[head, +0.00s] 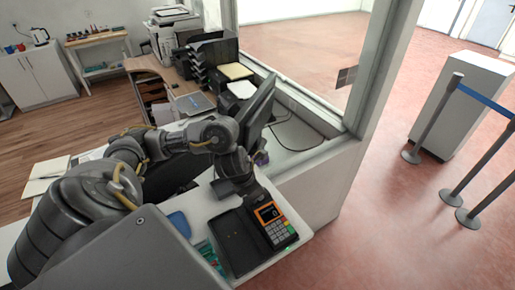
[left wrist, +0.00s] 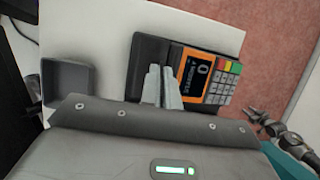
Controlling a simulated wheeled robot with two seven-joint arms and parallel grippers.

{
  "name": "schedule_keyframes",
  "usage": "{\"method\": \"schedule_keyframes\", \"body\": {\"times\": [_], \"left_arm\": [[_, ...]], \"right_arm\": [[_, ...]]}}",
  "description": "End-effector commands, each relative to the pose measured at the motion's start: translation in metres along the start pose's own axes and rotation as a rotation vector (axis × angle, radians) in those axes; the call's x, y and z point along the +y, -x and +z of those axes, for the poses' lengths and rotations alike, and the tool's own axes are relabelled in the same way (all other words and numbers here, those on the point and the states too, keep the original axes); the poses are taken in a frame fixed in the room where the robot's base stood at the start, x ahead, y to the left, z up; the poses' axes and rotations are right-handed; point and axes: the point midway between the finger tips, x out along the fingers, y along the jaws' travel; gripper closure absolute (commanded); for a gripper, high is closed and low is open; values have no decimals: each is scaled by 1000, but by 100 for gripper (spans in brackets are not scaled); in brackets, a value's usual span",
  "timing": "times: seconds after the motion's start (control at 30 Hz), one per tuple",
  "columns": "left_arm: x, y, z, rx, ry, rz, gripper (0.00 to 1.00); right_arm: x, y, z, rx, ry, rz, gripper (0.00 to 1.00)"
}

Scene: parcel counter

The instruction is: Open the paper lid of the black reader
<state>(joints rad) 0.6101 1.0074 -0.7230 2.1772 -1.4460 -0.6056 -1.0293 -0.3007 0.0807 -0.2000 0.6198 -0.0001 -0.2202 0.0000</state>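The black reader (head: 272,229) lies on the white counter, with an orange-framed display and a keypad. A flat black section (head: 233,243) lies beside the keypad; I cannot tell whether its paper lid is raised. The reader also shows in the left wrist view (left wrist: 213,75). My left gripper (head: 247,190) is over the far end of the reader in the head view. In the left wrist view its two pale fingers (left wrist: 161,87) are close together over the black section, with nothing visible between them. I cannot tell whether they touch it.
A small dark open box (left wrist: 68,82) stands near the reader. A monitor (head: 256,110) stands behind my left wrist. A blue pad (head: 180,223) and teal items (head: 209,253) lie left of the reader. The counter edge is close on the right.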

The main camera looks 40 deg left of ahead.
Motion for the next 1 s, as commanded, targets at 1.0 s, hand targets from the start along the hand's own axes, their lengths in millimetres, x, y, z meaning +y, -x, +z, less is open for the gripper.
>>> {"method": "schedule_keyframes", "body": {"times": [1.0], "left_arm": [[60,3,3,-6,317,-754,100]], "right_arm": [[-2,-150,12,2,0,0,64]]}}
